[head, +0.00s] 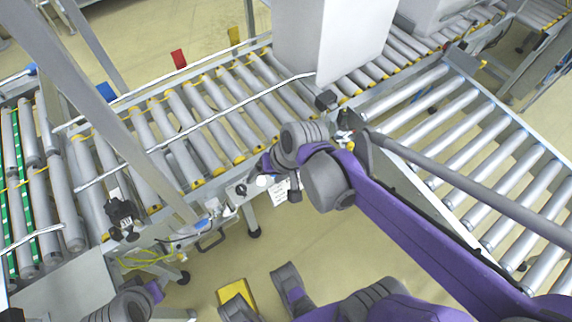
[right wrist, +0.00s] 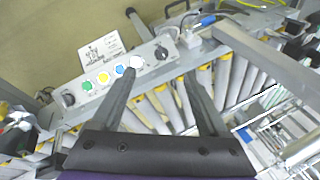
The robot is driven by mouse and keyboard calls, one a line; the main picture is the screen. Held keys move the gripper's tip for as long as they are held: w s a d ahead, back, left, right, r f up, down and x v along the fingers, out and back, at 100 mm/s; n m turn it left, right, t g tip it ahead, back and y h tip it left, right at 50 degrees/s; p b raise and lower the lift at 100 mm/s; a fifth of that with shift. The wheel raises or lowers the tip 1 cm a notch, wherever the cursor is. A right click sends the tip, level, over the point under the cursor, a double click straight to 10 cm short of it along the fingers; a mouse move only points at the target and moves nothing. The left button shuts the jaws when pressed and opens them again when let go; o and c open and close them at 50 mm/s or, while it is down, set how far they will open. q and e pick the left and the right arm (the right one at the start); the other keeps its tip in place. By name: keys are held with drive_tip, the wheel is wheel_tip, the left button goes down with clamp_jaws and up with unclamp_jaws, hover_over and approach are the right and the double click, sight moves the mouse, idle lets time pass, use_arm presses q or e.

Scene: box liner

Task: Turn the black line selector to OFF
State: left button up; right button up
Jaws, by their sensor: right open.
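A grey control panel (right wrist: 108,80) is mounted on the conveyor's side, with a row of coloured buttons between two black knobs. One black knob (right wrist: 161,52) is beside the white button, and it also shows in the head view (head: 241,189). The other black knob (right wrist: 69,98) is at the panel's far left, past the green button. I cannot read which is the line selector, or its setting. My right gripper (right wrist: 159,42) is open and empty. Its fingertips appear on either side of the knob beside the white button; contact cannot be told. My left gripper is not in view.
Roller conveyors (head: 215,120) run behind the panel, and another roller conveyor (head: 480,150) lies to the right. A large pale box (head: 335,35) stands on the rollers at the back. A printed sheet (right wrist: 103,50) is by the panel. Floor in front is partly clear.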

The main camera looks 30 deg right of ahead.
use_arm(q)
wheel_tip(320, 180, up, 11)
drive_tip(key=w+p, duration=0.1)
drive_tip(key=p, duration=0.8)
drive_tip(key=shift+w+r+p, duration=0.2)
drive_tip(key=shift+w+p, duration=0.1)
use_arm(e)
drive_tip(key=s+d+r+n+t+h, duration=0.1)
drive_tip(key=s+r+n, duration=0.3)
drive_tip(key=r, duration=0.6)
drive_tip(key=shift+s+t+h, duration=0.3)
drive_tip(key=shift+s+h, duration=0.5)
drive_tip(key=shift+s, duration=0.2)
drive_tip(key=shift+d, duration=0.1)
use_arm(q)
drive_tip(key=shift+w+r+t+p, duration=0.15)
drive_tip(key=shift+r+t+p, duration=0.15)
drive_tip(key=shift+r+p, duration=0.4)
use_arm(e)
drive_tip(key=shift+s+d+r+n, duration=0.1)
drive_tip(key=shift+r+n, duration=0.05)
drive_tip(key=shift+r, duration=0.2)
drive_tip(key=shift+s+d+r+n, duration=0.1)
drive_tip(key=shift+r+n, duration=0.05)
drive_tip(key=shift+r, duration=0.2)
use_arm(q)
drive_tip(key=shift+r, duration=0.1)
